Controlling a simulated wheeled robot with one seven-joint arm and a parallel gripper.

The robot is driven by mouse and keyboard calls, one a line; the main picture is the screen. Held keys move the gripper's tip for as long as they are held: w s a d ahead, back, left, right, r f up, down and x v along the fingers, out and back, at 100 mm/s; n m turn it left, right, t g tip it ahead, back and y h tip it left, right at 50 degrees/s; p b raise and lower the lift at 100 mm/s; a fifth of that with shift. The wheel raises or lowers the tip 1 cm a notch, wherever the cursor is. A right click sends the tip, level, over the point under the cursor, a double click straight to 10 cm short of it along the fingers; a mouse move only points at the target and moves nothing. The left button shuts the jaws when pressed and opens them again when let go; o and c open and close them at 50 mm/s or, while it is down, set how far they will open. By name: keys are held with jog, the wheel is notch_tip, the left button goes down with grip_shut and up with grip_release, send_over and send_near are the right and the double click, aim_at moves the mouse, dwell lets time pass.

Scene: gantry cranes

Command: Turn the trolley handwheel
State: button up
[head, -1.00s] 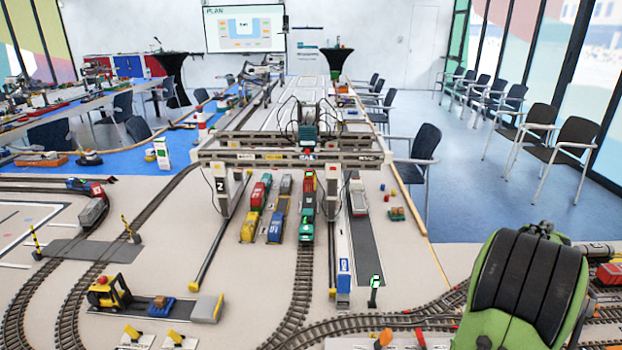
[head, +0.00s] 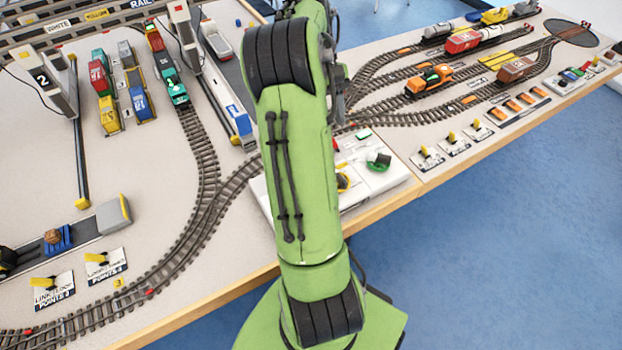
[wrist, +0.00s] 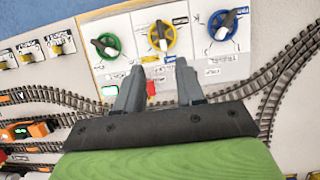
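In the wrist view a white control panel (wrist: 128,27) carries three handwheels with dark grips: a green handwheel (wrist: 99,37), a yellow handwheel (wrist: 154,30) and a blue handwheel (wrist: 231,18). Their labels are too small to tell which is the trolley one. My gripper (wrist: 159,66) is open and empty, its fingertips apart at the panel's near part, closest to the yellow handwheel. In the head view the green handwheel (head: 378,160) and part of the yellow handwheel (head: 343,182) show. My arm hides the blue one and my gripper.
Rail tracks (head: 205,165) curve beside the panel. Yellow point levers (head: 428,152) stand on cards to its right. An orange locomotive (head: 430,79) and wagons stand on the tracks behind. Gantry legs (head: 58,88) and rows of wagons are at the left. Blue floor (head: 480,240) is clear in front.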

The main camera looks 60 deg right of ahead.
aim_at(341, 177)
jog(key=b+x, duration=0.6)
jog(key=x, duration=0.9)
jog(key=shift+s+a+f, duration=0.2)
jog(key=shift+s+f, duration=0.05)
jog(key=shift+c, duration=0.3)
grip_shut()
